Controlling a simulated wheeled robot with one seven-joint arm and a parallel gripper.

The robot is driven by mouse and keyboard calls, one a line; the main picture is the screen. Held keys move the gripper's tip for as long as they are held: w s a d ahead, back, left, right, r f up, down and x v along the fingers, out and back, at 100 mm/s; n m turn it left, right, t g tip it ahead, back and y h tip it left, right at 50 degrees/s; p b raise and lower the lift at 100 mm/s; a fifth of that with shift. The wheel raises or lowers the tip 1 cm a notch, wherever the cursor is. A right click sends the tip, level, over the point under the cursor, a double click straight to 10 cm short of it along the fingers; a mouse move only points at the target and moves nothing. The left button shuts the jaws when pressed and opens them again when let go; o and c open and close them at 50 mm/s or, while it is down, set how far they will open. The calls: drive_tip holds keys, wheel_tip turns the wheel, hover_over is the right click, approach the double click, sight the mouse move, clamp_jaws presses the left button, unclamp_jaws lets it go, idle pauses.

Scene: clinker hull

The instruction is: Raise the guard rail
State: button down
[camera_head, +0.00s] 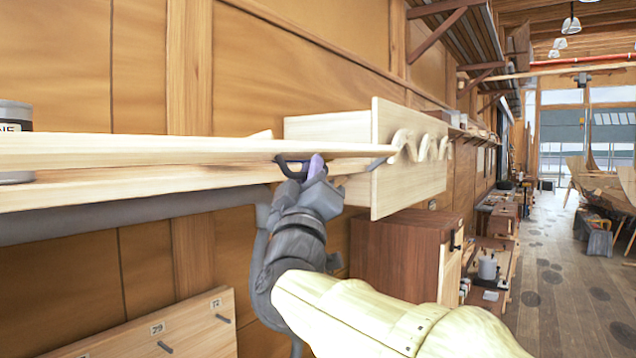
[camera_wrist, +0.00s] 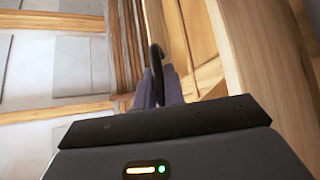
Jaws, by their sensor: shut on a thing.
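A long pale wooden rail (camera_head: 150,149) runs along the front of the wall shelf (camera_head: 110,188), just above the shelf's board. A dark curved handle (camera_head: 284,162) is at the rail's right part. My gripper (camera_head: 305,168) comes up from below and is shut on the handle. In the wrist view the dark handle (camera_wrist: 156,58) stands between the two fingers of my gripper (camera_wrist: 158,88). The fingers partly hide the handle and the rail's lower edge. I cannot tell whether the rail is lifted off a rest.
A pale wooden box (camera_head: 415,165) with wavy shapes stands out at the rail's right end, close to my gripper. A brown cabinet (camera_head: 400,260) stands below it. A grey can (camera_head: 15,115) is at the far left. The floor (camera_head: 560,290) is open at right.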

drive_tip(key=shift+r, duration=0.55)
drive_tip(key=c, duration=1.5)
unclamp_jaws()
drive_tip(key=shift+a, duration=0.1)
drive_tip(key=shift+s+f, duration=0.1)
drive_tip(key=shift+f, duration=0.2)
drive_tip(key=b+v, duration=0.9)
drive_tip(key=v, duration=0.7)
drive_tip(key=shift+s+f, duration=0.15)
drive_tip(key=shift+s, duration=0.2)
